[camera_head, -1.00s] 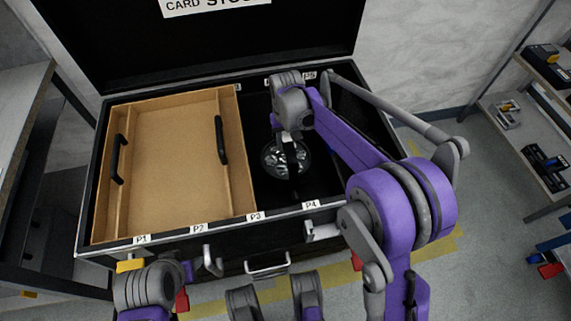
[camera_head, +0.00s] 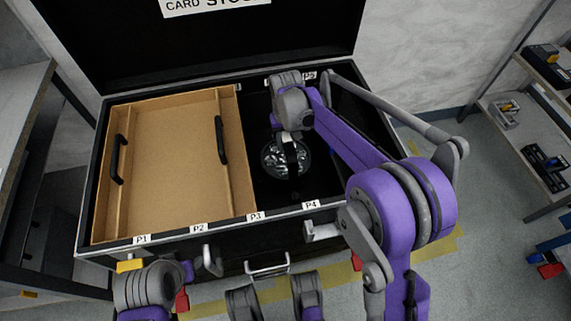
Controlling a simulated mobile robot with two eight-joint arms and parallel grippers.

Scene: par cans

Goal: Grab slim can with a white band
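A dark round can (camera_head: 272,158) with a shiny, faceted face stands in the black right part of the open case. My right gripper (camera_head: 292,165) reaches down over it, and its dark fingers overlap the can's face. The fingertips are too dark and small to tell whether they are closed on it. No white band can be made out on the can from here. My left arm shows at the bottom left, and its gripper cannot be clearly seen.
The black case (camera_head: 180,245) has an upright lid (camera_head: 120,45) behind. A cardboard tray (camera_head: 170,170) with two black handles fills its left part. Labels run along the front rim. Shelves (camera_head: 530,150) stand at right, a table (camera_head: 25,95) at left.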

